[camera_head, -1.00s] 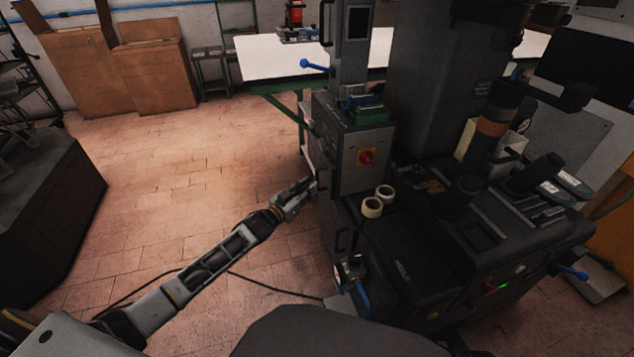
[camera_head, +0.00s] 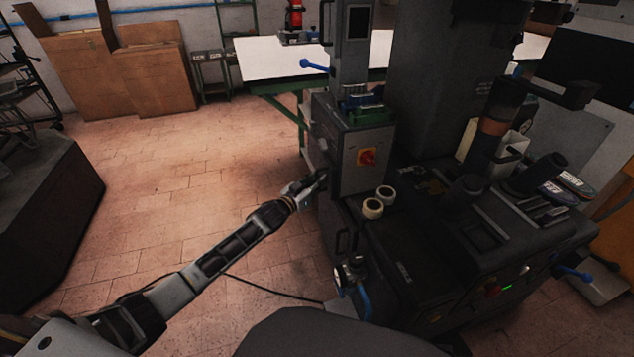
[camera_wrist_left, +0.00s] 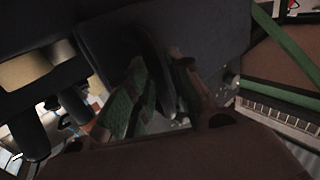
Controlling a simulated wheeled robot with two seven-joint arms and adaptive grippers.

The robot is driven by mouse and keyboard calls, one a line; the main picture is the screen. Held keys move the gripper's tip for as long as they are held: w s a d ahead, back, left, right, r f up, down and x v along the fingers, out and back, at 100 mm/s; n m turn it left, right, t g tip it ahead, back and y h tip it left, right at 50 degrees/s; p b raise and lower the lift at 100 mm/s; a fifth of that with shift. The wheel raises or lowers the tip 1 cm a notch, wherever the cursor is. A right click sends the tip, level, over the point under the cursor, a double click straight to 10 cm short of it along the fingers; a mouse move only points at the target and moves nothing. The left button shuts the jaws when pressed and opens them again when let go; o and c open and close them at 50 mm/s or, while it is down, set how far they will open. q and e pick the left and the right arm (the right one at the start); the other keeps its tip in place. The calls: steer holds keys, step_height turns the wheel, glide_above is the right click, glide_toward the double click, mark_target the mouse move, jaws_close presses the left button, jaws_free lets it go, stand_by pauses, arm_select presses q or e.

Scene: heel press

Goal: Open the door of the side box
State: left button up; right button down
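The side box (camera_head: 362,165) is a grey box with a red and yellow switch, mounted on the left side of the dark press. Its door looks shut. My left gripper (camera_head: 318,180) is at the box's left side, its fingertips partly lost against the dark surface. In the left wrist view, the two fingers of my left gripper (camera_wrist_left: 158,75) stand apart, with a dark curved handle (camera_wrist_left: 162,62) showing between them. Contact with the handle cannot be made out. My right gripper is not in view.
Two pale rolls (camera_head: 373,208) sit on the press bed below the box. A blue-handled lever (camera_head: 316,66) sticks out left above it. A lower handle and blue hose (camera_head: 363,298) are at the press's front left. The tiled floor (camera_head: 190,190) to the left is clear.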

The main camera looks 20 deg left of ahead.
arm_select(q)
steer(key=c, duration=0.5)
jaws_close()
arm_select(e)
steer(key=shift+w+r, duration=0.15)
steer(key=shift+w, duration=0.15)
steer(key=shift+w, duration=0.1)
arm_select(q)
steer(key=shift+s+a, duration=0.1)
steer(key=shift+a, duration=0.1)
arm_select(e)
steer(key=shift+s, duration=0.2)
